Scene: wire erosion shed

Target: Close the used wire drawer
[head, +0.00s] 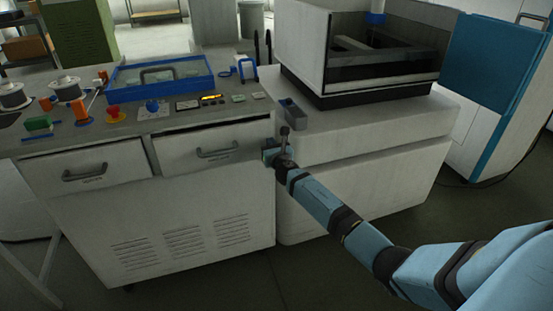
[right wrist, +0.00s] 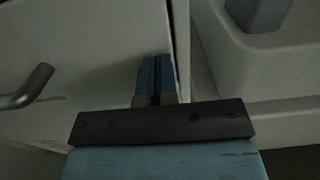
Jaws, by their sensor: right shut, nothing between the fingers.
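The grey cabinet has two white drawer fronts side by side, a left drawer (head: 120,166) with a dark bar handle (head: 85,173) and a right drawer (head: 185,145) with a similar handle (head: 218,153). Small labels under the handles are too small to read, so I cannot tell which is the used wire drawer. Dark gaps show along the tops of both fronts. My right gripper (head: 268,152) is shut and empty at the right end of the right drawer. In the right wrist view its closed blue fingers (right wrist: 155,78) point at a white panel, with a handle (right wrist: 28,88) to the left. Contact is unclear.
A white machine (head: 360,135) stands close on the right of the cabinet, with a small grey box (head: 293,113) on its ledge. The cabinet top holds a blue-framed tray (head: 205,82), wire spools (head: 66,88) and a red knob (head: 113,112). Open floor lies in front.

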